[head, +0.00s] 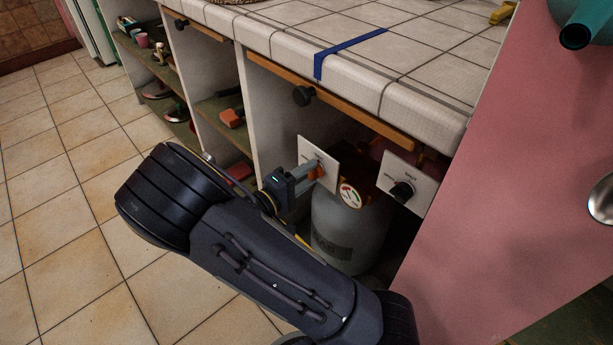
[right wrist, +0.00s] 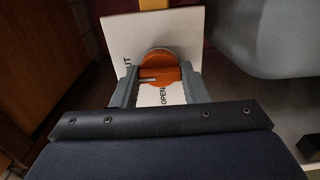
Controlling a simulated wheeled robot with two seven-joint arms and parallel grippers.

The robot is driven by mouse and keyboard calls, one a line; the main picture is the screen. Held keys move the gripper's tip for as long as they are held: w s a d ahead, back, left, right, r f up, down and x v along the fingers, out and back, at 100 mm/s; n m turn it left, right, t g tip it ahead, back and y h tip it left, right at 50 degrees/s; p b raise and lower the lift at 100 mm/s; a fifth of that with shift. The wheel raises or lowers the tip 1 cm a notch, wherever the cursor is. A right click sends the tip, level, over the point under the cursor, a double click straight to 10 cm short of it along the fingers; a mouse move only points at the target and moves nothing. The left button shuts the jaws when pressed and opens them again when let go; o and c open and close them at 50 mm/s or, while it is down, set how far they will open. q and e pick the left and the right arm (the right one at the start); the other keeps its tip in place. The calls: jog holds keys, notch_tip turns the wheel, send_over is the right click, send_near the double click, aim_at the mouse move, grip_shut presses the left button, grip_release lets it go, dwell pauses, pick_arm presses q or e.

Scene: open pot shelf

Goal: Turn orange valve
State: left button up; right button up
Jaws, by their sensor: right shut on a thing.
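The orange valve (right wrist: 160,70) is a round knob on a white plate (right wrist: 115,38) lettered "OPEN" below it and "UT" at its left edge. In the head view the orange valve (head: 316,172) shows only in part, in front of its white plate (head: 328,158) under the counter. My right gripper (head: 312,172) reaches it from the left. In the right wrist view the right gripper's fingers (right wrist: 158,82) stand on both sides of the knob, shut on it. A pale slot marks the knob's face, lying about level. My left gripper is not in view.
A grey gas cylinder (head: 345,225) with a gauge (head: 350,195) stands just right of the gripper. A second white plate with a black knob (head: 402,191) is further right. The tiled counter (head: 400,60) overhangs. A pink panel (head: 510,180) closes the right side; the floor at left is clear.

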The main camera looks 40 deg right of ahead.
dwell(0.3)
jog(key=o, duration=1)
jog(key=shift+a, duration=0.1)
jog(key=a, duration=0.2)
jog(key=a+p, duration=0.1)
jog(key=a, duration=0.2)
jog(key=a+p, duration=0.1)
jog(key=a, duration=0.1)
jog(key=shift+s+a, duration=0.35)
